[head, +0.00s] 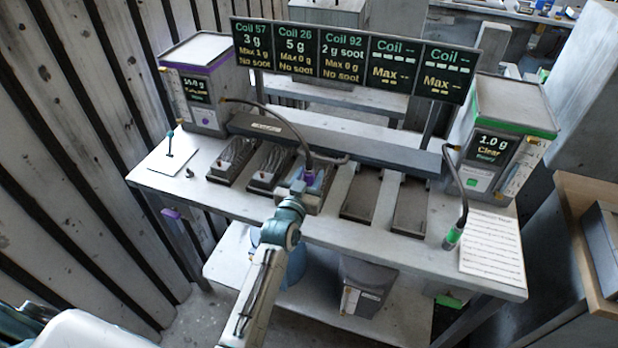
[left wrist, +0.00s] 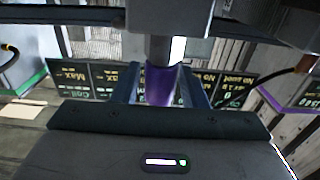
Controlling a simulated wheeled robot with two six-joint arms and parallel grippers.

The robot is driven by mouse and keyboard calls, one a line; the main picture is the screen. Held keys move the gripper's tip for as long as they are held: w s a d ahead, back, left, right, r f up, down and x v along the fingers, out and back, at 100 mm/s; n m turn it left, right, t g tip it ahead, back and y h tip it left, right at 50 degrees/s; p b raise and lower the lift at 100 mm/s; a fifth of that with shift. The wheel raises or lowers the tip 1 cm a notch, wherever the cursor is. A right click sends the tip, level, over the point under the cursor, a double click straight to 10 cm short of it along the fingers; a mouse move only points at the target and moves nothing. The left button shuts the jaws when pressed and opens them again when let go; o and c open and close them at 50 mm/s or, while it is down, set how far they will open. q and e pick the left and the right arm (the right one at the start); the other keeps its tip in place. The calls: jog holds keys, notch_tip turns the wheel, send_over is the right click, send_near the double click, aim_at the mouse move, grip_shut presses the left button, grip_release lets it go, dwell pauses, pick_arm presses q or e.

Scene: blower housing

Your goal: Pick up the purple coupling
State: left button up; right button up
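The purple coupling (head: 309,178) is at the end of a dark hose, at the third bay of the bench. My left gripper (head: 299,190) reaches it from the front. In the left wrist view the purple coupling (left wrist: 160,86) sits between the two fingers of my left gripper (left wrist: 161,92), which lie close against its sides. A grey stem rises above it. Whether its lower end touches the coil block (head: 313,200) is hidden by my gripper. My right gripper does not show.
A purple-banded canister (head: 200,85) stands at the left and a green-banded one (head: 505,130) at the right with a green coupling (head: 453,237). Two dark coil blocks (head: 233,158) lie left of my gripper; empty bays (head: 362,193) lie right. A sign board (head: 345,58) stands behind.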

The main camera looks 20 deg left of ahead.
aim_at(307, 169)
pick_arm(q)
grip_shut()
jog(key=shift+r, duration=0.1)
jog(key=shift+r+b, duration=0.4)
jog(key=shift+r, duration=0.2)
jog(key=shift+s+a+r+b, duration=0.15)
jog(key=shift+r+b, duration=0.15)
jog(key=shift+r, duration=0.2)
jog(key=shift+s+r+b, duration=0.1)
jog(key=shift+r+b, duration=0.15)
jog(key=shift+r, duration=0.2)
jog(key=s+a+r+b, duration=0.1)
jog(key=s+a+b, duration=0.1)
jog(key=s, duration=0.5)
jog(key=s+a+b, duration=0.2)
jog(key=s+a, duration=0.1)
jog(key=s, duration=0.4)
jog(key=shift+s+r, duration=0.25)
jog(key=shift+r, duration=0.1)
jog(key=shift+a, duration=0.1)
